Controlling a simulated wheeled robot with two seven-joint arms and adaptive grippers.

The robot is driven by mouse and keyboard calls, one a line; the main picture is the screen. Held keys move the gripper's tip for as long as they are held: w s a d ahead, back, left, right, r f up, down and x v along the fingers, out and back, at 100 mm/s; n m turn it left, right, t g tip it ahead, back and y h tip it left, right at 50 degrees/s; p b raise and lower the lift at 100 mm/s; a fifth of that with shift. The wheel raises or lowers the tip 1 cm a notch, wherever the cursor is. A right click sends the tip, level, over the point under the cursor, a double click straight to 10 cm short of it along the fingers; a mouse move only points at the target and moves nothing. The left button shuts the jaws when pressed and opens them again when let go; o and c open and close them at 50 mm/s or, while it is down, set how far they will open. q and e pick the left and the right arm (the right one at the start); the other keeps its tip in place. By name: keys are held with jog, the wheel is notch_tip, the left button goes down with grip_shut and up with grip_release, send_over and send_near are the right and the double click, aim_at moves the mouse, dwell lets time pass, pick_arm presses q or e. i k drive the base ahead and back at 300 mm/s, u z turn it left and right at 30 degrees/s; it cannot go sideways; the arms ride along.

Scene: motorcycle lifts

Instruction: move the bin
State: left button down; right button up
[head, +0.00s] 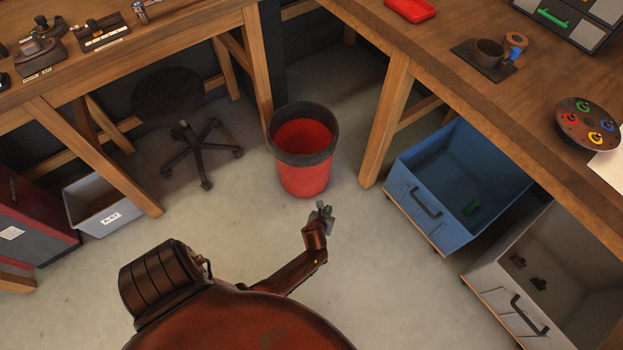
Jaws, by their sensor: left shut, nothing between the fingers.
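The bin (303,179) is a round red bin with a wide dark rim. It stands upright on the grey floor between two wooden benches and looks empty inside. My left gripper (325,208) is shut and holds nothing. In the head view it is just below the bin, toward its lower right side, and appears apart from it. My right gripper is not in view.
A black stool (187,140) stands left of the bin. Bench legs (386,120) flank the bin. A blue drawer cart (425,200) and a grey one (505,290) are at right. A grey crate (88,205) is at left. Floor in front is clear.

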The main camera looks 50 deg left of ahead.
aim_at(302, 136)
jog(key=z, duration=2.4)
jog(key=k, duration=2.7)
jog(key=u, duration=1.15)
